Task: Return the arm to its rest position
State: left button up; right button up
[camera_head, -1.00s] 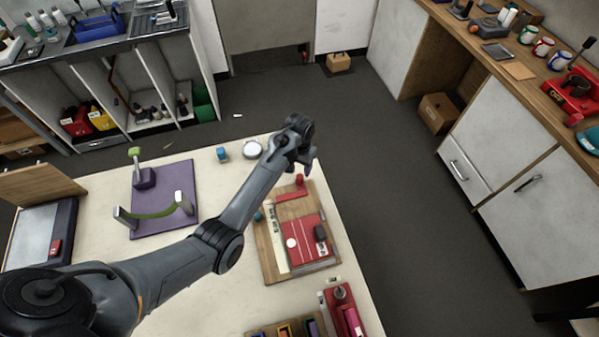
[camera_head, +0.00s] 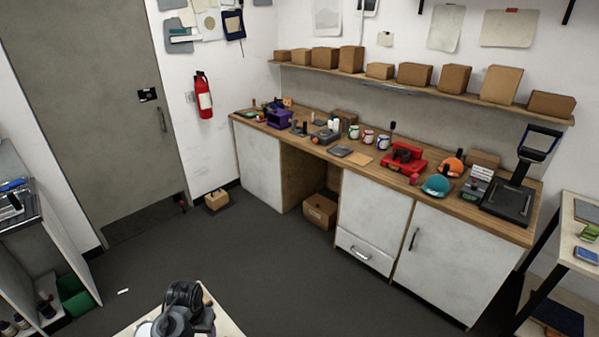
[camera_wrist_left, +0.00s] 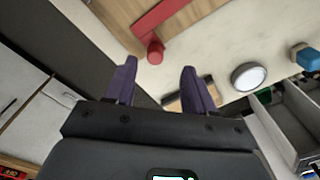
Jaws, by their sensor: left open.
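My left gripper (camera_wrist_left: 155,85) shows in the left wrist view, with its two purple fingers apart and nothing between them. It hangs over the pale worktable (camera_wrist_left: 205,45). In that view a red cylinder (camera_wrist_left: 155,52) and a red bar (camera_wrist_left: 160,15) lie beyond the left finger. A round white-topped piece (camera_wrist_left: 248,76) and a blue piece (camera_wrist_left: 304,57) are to the right. In the head view only a dark upper part of my left arm (camera_head: 185,305) shows at the bottom edge; its fingers are hidden. My right gripper is not in view.
A wooden counter (camera_head: 440,200) with tools, mugs and caps runs along the back wall, under a shelf (camera_head: 420,92) of boxes. Cardboard boxes sit on the floor (camera_head: 250,265), which is mostly clear. A shelving rack (camera_head: 572,245) stands at the right.

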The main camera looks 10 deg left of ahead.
pick_arm(q)
jog(key=s+d+r+m+t+p, duration=0.1)
jog(key=s+d+r+p, duration=0.2)
jog(key=s, duration=0.6)
jog(key=s+d+r+m+t+p, duration=0.1)
jog(key=s+d+r+p, duration=0.2)
jog(key=s+r, duration=0.3)
jog(key=s+d+r+m+t+p, duration=0.1)
jog(key=s+d+r+p, duration=0.2)
jog(key=s, duration=1)
notch_tip(320, 180, up, 2)
jog(key=shift+s+d+r, duration=0.2)
jog(key=shift+s+d, duration=0.2)
jog(key=shift+d, duration=0.4)
jog(key=shift+s, duration=0.1)
